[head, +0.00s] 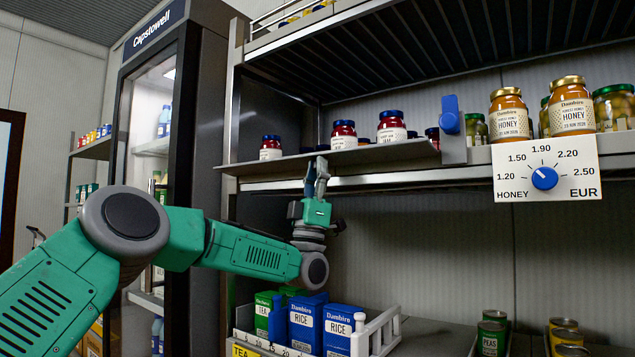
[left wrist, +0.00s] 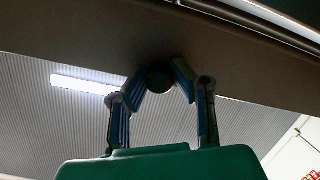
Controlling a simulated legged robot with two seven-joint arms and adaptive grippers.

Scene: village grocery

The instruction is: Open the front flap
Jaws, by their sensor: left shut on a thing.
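The front flap (head: 385,156) is a long grey panel along the front of the middle shelf, seen nearly edge-on in the head view. It spans the top of the left wrist view (left wrist: 80,30) as a dark surface. My left gripper (head: 317,172) is below and at the flap, fingers pointing up. In the left wrist view my left gripper (left wrist: 159,84) is shut around a dark round knob (left wrist: 160,77) on the flap. The flap's exact tilt is hard to tell. My right gripper is not in view.
Jam jars (head: 343,135) stand behind the flap. Below are rice boxes (head: 306,323) in a white-railed tray (head: 376,333).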

